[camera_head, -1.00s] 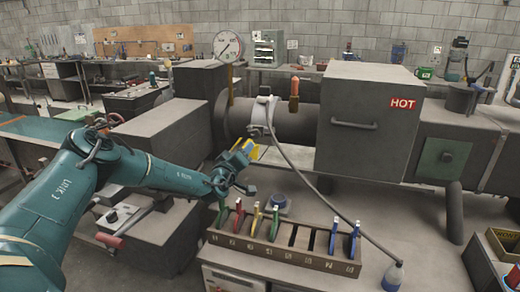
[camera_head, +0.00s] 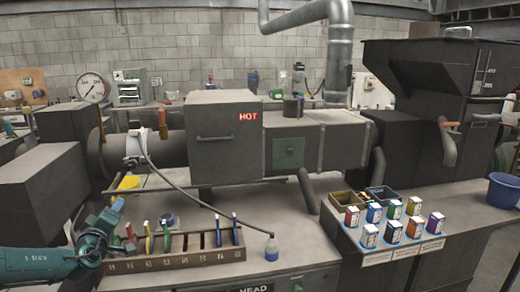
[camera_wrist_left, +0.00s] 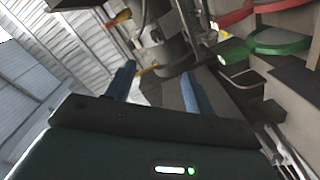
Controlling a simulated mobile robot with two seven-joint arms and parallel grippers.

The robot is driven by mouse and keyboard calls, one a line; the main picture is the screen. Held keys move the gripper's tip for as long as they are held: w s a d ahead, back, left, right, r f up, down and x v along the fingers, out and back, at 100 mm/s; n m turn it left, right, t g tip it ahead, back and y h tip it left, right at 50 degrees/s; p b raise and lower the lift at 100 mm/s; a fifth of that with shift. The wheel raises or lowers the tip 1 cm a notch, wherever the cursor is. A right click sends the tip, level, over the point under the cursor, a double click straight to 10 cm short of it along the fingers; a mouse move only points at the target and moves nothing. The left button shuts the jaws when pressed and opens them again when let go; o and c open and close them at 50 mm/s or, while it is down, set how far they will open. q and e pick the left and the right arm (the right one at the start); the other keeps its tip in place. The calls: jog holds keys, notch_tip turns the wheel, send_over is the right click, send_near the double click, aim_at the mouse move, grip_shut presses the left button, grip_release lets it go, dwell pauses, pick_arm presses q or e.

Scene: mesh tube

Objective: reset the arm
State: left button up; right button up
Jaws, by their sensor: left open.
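My teal left arm enters at the lower left of the head view. Its left gripper (camera_head: 114,207) is above the left end of a slotted rack (camera_head: 175,262). In the left wrist view the two blue fingers of the left gripper (camera_wrist_left: 158,88) stand apart with nothing between them. A yellow piece (camera_head: 128,182) lies on the bench just beyond the gripper. My right gripper is not in view.
The rack holds several coloured tools. The HOT box (camera_head: 222,155) is behind. Coloured boxes (camera_head: 397,232) and a blue bucket (camera_head: 504,190) are at the right.

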pick_arm(q)
jog(key=s+d+f+n+g+h, duration=0.25)
jog(key=d+f+n, duration=0.25)
jog(key=d+f, duration=0.7)
jog(key=s+d+f+n+g+h, duration=0.2)
jog(key=s+d+f+n, duration=0.3)
jog(key=d, duration=0.4)
jog(key=s+d+f+n+g+h, duration=0.1)
jog(key=s+d+f+n+h, duration=0.15)
jog(key=s+d+n, duration=0.55)
jog(key=s+d+f+n+g+h, duration=0.2)
jog(key=s+d+f+n, duration=0.3)
jog(key=d, duration=0.4)
jog(key=s+n, duration=0.9)
jog(key=n, duration=0.9)
jog(key=s+a+f+n+y, duration=0.2)
jog(key=s+a+n, duration=0.6)
jog(key=a+n, duration=0.5)
jog(key=n+y, duration=0.1)
jog(key=n, duration=0.2)
jog(key=shift+s+f, duration=0.3)
jog(key=shift+s, duration=0.05)
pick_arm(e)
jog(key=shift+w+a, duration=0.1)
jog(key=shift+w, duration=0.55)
